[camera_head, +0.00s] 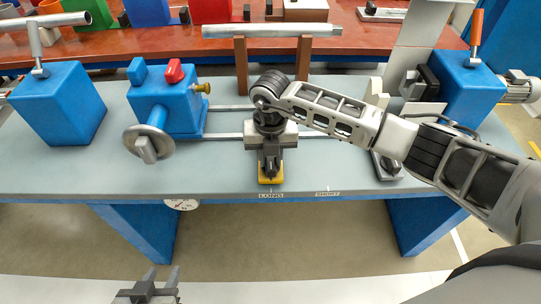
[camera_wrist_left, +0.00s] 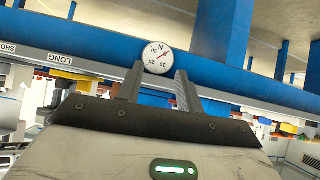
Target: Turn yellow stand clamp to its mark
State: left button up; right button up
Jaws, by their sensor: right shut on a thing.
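The yellow stand clamp (camera_head: 271,180) is at the front edge of the grey bench, directly behind the LONG label (camera_head: 271,196). My right gripper (camera_head: 270,172) points down over it and is shut on it, hiding most of it. The SHORT label (camera_head: 328,194) is to the right along the same edge. My left gripper (camera_head: 161,272) is in front of the bench at the bottom of the head view, with its fingers apart and nothing between them. The left wrist view shows those open fingers (camera_wrist_left: 158,85) and the LONG label (camera_wrist_left: 61,60) upside down.
A round dial gauge (camera_head: 181,204) hangs at the bench's front edge. A blue unit with a handwheel (camera_head: 148,143) stands at left, beside a blue block (camera_head: 60,105). A pipe lies on a brown stand (camera_head: 240,65) behind my right gripper. The bench front between the gauge and LONG is clear.

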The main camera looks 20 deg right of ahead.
pick_arm(q)
jog(key=shift+f, duration=0.15)
pick_arm(e)
jog(key=n+b, duration=0.3)
jog(key=n, duration=0.1)
jog(key=shift+f, duration=0.1)
jog(key=n+b, duration=0.2)
jog(key=n, duration=0.2)
jog(key=shift+b, duration=0.35)
jog(key=n+b, duration=0.3)
jog(key=shift+w+n, duration=0.1)
jog(key=shift+n, duration=0.2)
jog(key=n+b, duration=0.2)
jog(key=shift+n, duration=0.3)
jog(key=shift+n+b, duration=0.7)
jog(key=shift+n, duration=0.3)
pick_arm(q)
jog(key=shift+n+t+h, duration=0.4)
jog(key=shift+t+h, duration=0.2)
jog(key=f, duration=0.1)
jog(key=d+f, duration=0.1)
jog(key=f, duration=0.1)
jog(key=w+f, duration=0.1)
jog(key=shift+d+f+b, duration=0.3)
jog(key=shift+d+b, duration=0.1)
pick_arm(e)
jog(key=shift+n, duration=0.6)
jog(key=shift+r, duration=0.2)
